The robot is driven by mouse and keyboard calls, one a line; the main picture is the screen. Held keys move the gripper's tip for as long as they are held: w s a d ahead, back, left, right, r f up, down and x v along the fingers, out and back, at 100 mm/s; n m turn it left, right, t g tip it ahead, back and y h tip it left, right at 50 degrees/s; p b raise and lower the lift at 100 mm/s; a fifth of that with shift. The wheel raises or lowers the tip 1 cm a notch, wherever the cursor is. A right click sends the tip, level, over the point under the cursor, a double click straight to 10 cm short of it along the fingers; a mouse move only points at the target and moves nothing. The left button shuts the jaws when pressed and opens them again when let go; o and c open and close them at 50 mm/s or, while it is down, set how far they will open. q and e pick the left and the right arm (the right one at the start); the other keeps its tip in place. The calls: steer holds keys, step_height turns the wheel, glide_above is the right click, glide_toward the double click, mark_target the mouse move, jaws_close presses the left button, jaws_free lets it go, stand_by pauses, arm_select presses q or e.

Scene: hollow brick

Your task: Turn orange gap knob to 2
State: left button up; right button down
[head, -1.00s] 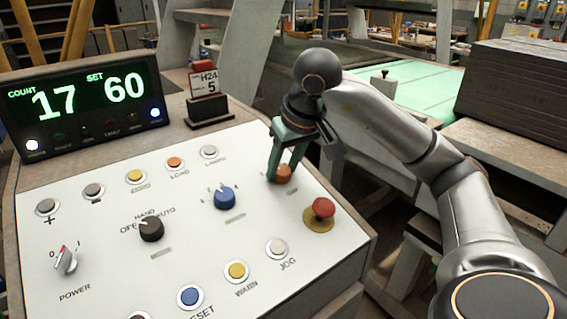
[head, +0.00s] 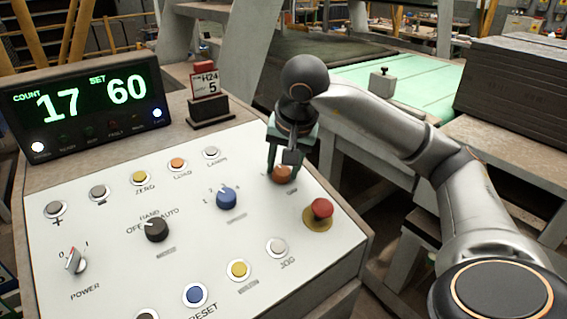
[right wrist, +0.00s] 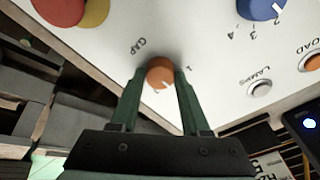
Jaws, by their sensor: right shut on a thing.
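The orange gap knob (head: 281,174) sits near the upper right of the white control panel. In the right wrist view the knob (right wrist: 161,73) has a white pointer mark on its lower right side, and the label GAP is beside it. My right gripper (head: 283,170) comes down on the knob from above, with its two green fingers on either side of it. It is shut on the knob; the right wrist view shows the fingertips (right wrist: 160,75) at its sides. The numbers around the knob are mostly hidden or too small to read. My left gripper is not in view.
A blue knob (head: 227,198) is left of the gap knob, and a red mushroom button (head: 321,208) on a yellow base is below right. A black knob (head: 157,230), a power switch (head: 75,260) and several buttons share the panel. A display (head: 88,105) reads 17 and 60.

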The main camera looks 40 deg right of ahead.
steer(key=shift+m, duration=0.3)
stand_by(0.4)
steer(key=shift+c, duration=2)
jaws_free()
steer(key=v, duration=0.5)
steer(key=shift+w, duration=0.1)
steer(key=d+p+v, duration=0.1)
steer(key=p+v, duration=0.2)
steer(key=v, duration=0.4)
steer(key=shift+a+r, duration=0.25)
steer(key=shift+a, duration=0.3)
